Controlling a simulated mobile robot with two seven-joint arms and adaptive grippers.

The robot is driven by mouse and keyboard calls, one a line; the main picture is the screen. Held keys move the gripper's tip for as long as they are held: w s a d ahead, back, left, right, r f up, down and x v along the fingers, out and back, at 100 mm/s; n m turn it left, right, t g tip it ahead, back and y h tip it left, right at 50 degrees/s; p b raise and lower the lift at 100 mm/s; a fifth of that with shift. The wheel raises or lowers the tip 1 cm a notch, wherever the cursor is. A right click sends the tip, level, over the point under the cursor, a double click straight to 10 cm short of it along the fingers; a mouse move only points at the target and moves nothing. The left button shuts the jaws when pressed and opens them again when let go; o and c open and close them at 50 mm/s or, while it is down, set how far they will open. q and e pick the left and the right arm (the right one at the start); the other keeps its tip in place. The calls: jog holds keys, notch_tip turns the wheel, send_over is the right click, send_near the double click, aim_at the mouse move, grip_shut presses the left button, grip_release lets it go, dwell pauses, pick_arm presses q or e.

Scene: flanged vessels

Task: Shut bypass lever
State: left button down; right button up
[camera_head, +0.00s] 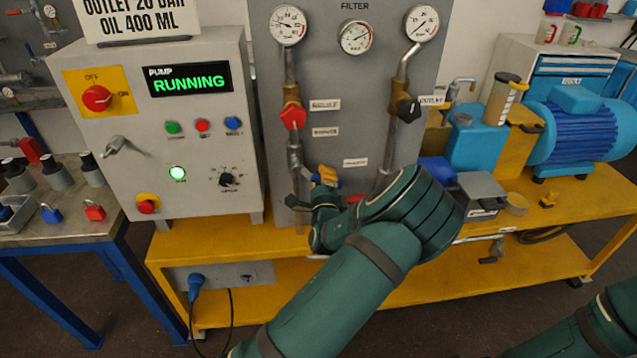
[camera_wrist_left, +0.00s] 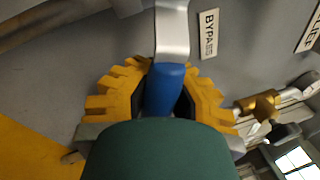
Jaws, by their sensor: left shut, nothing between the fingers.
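The bypass lever shows in the left wrist view as a blue grip (camera_wrist_left: 163,90) on a flat grey metal arm, beside a label starting "BYPA" (camera_wrist_left: 208,34). In the head view only a small blue bit shows near my fingers, below the panel labels. My left gripper (camera_head: 326,176) is at the lower part of the filter panel, with its yellow fingers at the lever. In the left wrist view the yellow fingers (camera_wrist_left: 165,95) lie on either side of the blue grip; contact cannot be told. The gripper is shut with nothing held. My right gripper is out of view.
Red (camera_head: 293,116) and black (camera_head: 408,110) valve knobs sit on the pipes above. The pump control box (camera_head: 180,190) stands to the left and reads RUNNING. A grey open box (camera_head: 482,190) and a blue motor (camera_head: 590,130) stand on the yellow bench (camera_head: 400,290) to the right.

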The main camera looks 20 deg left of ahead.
pick_arm(q)
jog(key=shift+w+d+r+n+y, duration=0.1)
jog(key=shift+r+n+y, duration=0.15)
jog(key=shift+r+n, duration=0.5)
jog(key=shift+d+r+n+y, duration=0.1)
jog(key=shift+r+n+y, duration=0.15)
jog(key=shift+n, duration=0.95)
jog(key=shift+w+d+r+n+y, duration=0.1)
jog(key=shift+r+n+y, duration=0.1)
jog(key=shift+r+n, duration=0.55)
jog(key=shift+f+n+g, duration=0.2)
jog(key=shift+n+g, duration=0.1)
jog(key=c, duration=0.8)
grip_release()
jog(key=shift+s, duration=0.15)
jog(key=v, duration=1.2)
